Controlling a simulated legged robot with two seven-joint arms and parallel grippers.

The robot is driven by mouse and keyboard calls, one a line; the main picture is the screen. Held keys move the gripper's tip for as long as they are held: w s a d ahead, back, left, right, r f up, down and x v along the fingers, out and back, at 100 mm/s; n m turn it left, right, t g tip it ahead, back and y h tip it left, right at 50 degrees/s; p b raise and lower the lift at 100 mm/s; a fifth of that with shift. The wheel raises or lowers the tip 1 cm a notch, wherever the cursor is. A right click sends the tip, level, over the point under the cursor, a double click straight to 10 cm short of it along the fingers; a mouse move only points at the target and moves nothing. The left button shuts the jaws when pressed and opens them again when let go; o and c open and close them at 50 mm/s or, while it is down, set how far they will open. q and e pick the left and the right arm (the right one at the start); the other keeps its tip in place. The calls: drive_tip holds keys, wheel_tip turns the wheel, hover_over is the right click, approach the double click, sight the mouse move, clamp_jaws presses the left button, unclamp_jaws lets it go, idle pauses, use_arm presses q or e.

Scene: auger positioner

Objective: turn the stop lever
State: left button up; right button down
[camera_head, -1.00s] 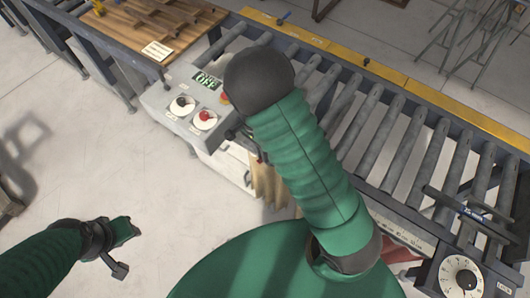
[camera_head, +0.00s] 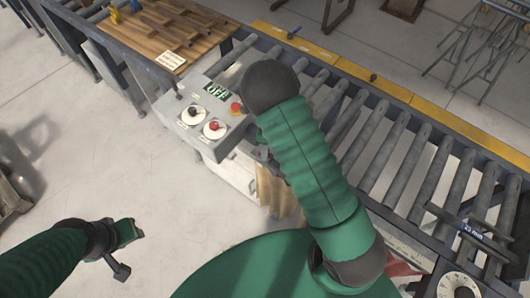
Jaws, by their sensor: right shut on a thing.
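My right arm rises from the bottom centre and bends at a black elbow. Its right gripper (camera_head: 262,153) shows only in part, low behind the arm beside the control box. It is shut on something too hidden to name. My left gripper (camera_head: 132,233) hangs over bare floor at lower left, touching nothing; its jaws are unclear. At right, a dark stop bar (camera_head: 468,229) with a small display lies across the rollers. A white round dial (camera_head: 461,288) sits below it, cut by the bottom edge. I cannot tell which part is the stop lever.
A grey control box (camera_head: 207,118) carries two round knobs, a red button and a green display reading OFF. A roller conveyor (camera_head: 412,168) runs from upper centre to lower right. A wooden table (camera_head: 150,35) is at upper left. The floor at left is open.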

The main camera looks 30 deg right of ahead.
drive_tip(key=shift+w+d+r+m+t+p, duration=0.15)
drive_tip(key=shift+w+d+m, duration=0.2)
drive_tip(key=shift+m, duration=0.5)
drive_tip(key=shift+w+d+m+t+p, duration=0.1)
drive_tip(key=shift+w+d+m, duration=0.1)
drive_tip(key=shift+d+m, duration=0.45)
drive_tip(key=shift+w+d+r+m+t+p, duration=0.15)
drive_tip(key=shift+w+d+m, duration=0.15)
drive_tip(key=shift+m, duration=0.7)
drive_tip(key=c, duration=1.5)
unclamp_jaws()
drive_tip(key=shift+o, duration=0.7)
drive_tip(key=shift+s+f, duration=0.15)
drive_tip(key=shift+s, duration=0.05)
drive_tip(key=shift+w+r, duration=0.1)
drive_tip(key=shift+r, duration=0.1)
drive_tip(key=w+d+r+b, duration=0.1)
drive_tip(key=d+r+b, duration=0.2)
drive_tip(key=r, duration=1.3)
drive_tip(key=shift+b, duration=0.3)
